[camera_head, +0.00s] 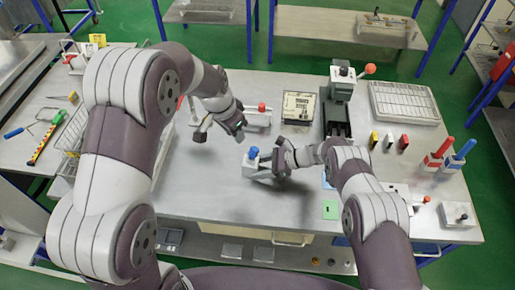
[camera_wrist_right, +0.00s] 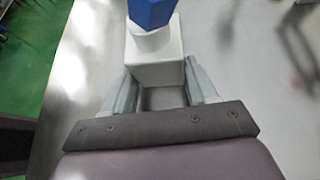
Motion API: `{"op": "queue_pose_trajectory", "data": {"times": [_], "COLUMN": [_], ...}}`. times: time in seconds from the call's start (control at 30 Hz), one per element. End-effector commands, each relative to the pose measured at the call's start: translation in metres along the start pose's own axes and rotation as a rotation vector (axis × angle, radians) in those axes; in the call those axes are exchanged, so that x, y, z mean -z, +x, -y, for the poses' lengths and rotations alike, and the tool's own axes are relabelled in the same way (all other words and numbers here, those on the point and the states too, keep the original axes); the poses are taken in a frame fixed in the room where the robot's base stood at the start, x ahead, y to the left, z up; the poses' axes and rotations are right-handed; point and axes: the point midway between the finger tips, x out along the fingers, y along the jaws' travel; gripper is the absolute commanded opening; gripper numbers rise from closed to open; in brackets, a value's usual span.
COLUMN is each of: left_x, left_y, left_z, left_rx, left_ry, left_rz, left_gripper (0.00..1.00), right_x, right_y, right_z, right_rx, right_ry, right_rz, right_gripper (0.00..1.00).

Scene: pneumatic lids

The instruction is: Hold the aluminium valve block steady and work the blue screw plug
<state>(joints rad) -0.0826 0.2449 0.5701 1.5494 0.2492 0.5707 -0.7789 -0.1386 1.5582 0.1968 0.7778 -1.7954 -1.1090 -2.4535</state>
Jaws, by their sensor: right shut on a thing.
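The aluminium valve block (camera_head: 250,167) is a small pale block standing on the metal bench, left of the bench middle. The blue screw plug (camera_head: 253,152) sits upright on its top. In the right wrist view the block (camera_wrist_right: 155,62) is between the two fingers, with the faceted blue plug (camera_wrist_right: 151,12) on a white collar, cut by the top edge. My right gripper (camera_head: 265,166) comes from the right and is shut on the block. My left gripper (camera_head: 221,132) is above and left of the block, its fingers spread and empty, apart from the plug.
Behind stand a fixture with a red knob (camera_head: 262,107), a printed box (camera_head: 298,107) and a grey press (camera_head: 342,85). To the right are a compartment tray (camera_head: 405,103), small coloured pieces (camera_head: 374,140) and red and blue handles (camera_head: 460,152). The bench front-left of the block is clear.

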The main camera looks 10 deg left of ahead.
Motion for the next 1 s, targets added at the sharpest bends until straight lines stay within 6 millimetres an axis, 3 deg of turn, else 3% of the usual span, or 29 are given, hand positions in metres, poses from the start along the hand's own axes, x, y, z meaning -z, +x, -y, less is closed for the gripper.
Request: {"op": "queue_pose_trajectory", "data": {"times": [0.43, 0.47, 0.53, 0.83, 1.0], "left_x": [0.0, 0.0, 0.0, 0.0, 0.0], "left_y": [-0.001, -0.001, -0.001, -0.001, -0.001], "left_z": [0.0, 0.0, 0.0, 0.0, 0.0], "left_rx": [0.0, 0.0, 0.0, 0.0, 0.0], "left_ry": [0.0, 0.0, 0.0, 0.0, 0.0], "left_rz": [0.0, 0.0, 0.0, 0.0, 0.0], "left_gripper": [0.27, 0.27, 0.27, 0.27, 0.27], "right_x": [0.0, 0.0, 0.0, 0.0, -0.001], "right_y": [0.0, 0.0, 0.0, -0.002, -0.034], "right_z": [-0.001, -0.001, -0.001, 0.0, 0.001], "right_rx": [-0.001, -0.001, -0.001, 0.0, 0.004], "right_ry": [0.001, 0.001, 0.001, 0.0, 0.002], "right_rz": [0.0, 0.0, 0.0, 0.0, 0.0], "right_gripper": [0.31, 0.67, 0.87, 0.87, 0.87]}}
